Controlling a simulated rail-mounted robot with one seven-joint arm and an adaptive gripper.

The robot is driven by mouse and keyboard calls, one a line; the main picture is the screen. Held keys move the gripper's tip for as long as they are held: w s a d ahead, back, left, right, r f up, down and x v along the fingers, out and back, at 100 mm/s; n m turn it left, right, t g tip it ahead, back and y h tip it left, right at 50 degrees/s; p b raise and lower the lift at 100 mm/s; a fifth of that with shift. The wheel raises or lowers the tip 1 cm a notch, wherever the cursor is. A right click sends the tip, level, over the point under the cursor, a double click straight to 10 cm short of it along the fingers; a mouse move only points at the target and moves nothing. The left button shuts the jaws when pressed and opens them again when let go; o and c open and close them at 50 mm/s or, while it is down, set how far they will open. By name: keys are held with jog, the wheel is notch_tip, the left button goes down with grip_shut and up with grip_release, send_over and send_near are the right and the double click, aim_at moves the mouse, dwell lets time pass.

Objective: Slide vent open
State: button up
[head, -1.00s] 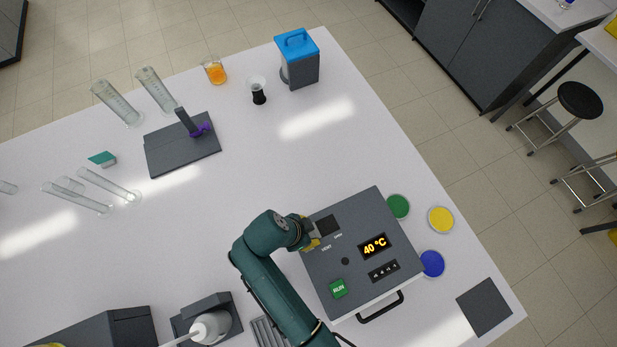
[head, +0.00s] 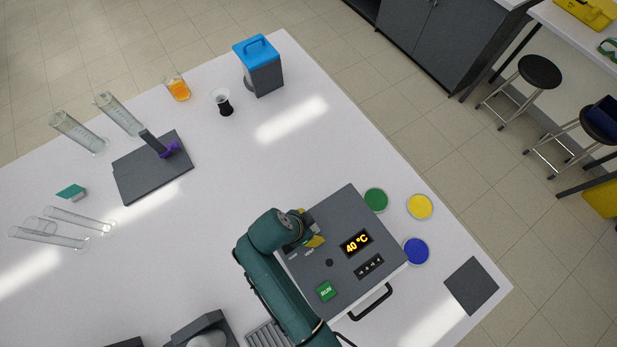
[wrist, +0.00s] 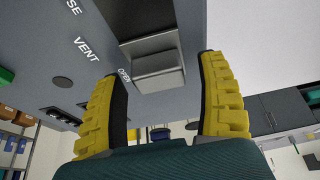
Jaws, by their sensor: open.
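A grey control box (head: 340,277) with a "40 °C" display and a green RUN button stands on the bench in the head view. My gripper (head: 313,238) is over the box's upper left part and hides the vent there. In the wrist view the vent's grey sliding block (wrist: 155,65) sits beside the word OPEN, with a dark recess (wrist: 122,18) on the side towards the partly cut-off CLOSE label. My yellow-padded gripper also shows there (wrist: 160,95), open, with a finger to each side of the block. Contact with the block cannot be told.
Green (head: 375,200), yellow (head: 420,206) and blue (head: 416,250) discs lie right of the box. A black handle (head: 371,303) projects from its front. The bench's middle is clear.

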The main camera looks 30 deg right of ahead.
jog(key=shift+r, duration=0.1)
jog(key=v, duration=1.1)
jog(key=shift+a+r, duration=0.25)
jog(key=shift+r, duration=0.1)
